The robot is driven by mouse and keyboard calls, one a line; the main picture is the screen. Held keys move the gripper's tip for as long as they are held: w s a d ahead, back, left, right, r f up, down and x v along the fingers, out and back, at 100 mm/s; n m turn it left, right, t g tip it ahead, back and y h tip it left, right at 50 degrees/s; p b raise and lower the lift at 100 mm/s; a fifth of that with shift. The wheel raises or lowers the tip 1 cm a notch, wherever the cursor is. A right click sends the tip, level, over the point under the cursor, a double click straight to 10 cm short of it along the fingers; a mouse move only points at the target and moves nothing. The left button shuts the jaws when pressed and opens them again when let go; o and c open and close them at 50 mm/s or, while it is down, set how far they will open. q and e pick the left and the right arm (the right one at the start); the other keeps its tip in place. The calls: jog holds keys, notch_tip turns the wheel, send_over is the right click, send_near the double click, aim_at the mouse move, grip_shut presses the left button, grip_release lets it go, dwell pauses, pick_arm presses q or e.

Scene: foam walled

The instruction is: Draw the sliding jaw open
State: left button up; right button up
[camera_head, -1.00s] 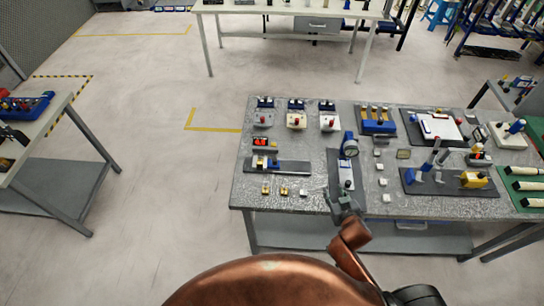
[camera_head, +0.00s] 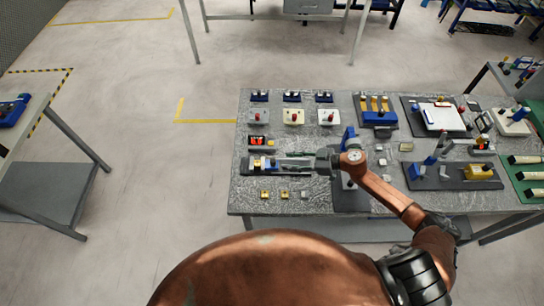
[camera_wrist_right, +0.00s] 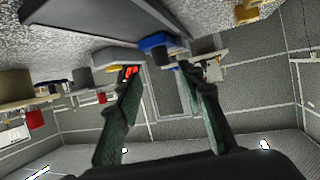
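A small vise-like fixture with blue and yellow parts (camera_head: 262,163) and a metal slide lies on a dark base plate at the left of the grey table. I cannot tell how far its sliding jaw stands from the fixed part. My right gripper (camera_head: 312,161) is low over the plate's right end, pointing left along it. In the right wrist view the right gripper (camera_wrist_right: 160,78) shows its two fingers apart, with nothing visibly held between them. A blue part (camera_wrist_right: 160,40) shows just beyond the fingertips. My left gripper is not in view.
A red-lit display box (camera_head: 257,142) stands just behind the fixture. Several button boxes (camera_head: 293,117) line the back. Small yellow blocks (camera_head: 284,194) lie in front.

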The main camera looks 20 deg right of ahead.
aim_at(275, 161)
jog(key=x, duration=0.6)
jog(key=shift+w+a+r, duration=0.1)
jog(key=shift+a, duration=0.3)
jog(key=shift+w+a, duration=0.15)
jog(key=shift+a, duration=0.15)
jog(key=shift+w+a+f, duration=0.1)
jog(key=shift+a+f, duration=0.05)
jog(key=shift+f, duration=0.1)
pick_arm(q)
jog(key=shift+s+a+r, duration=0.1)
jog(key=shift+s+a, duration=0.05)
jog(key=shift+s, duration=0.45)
pick_arm(e)
grip_shut()
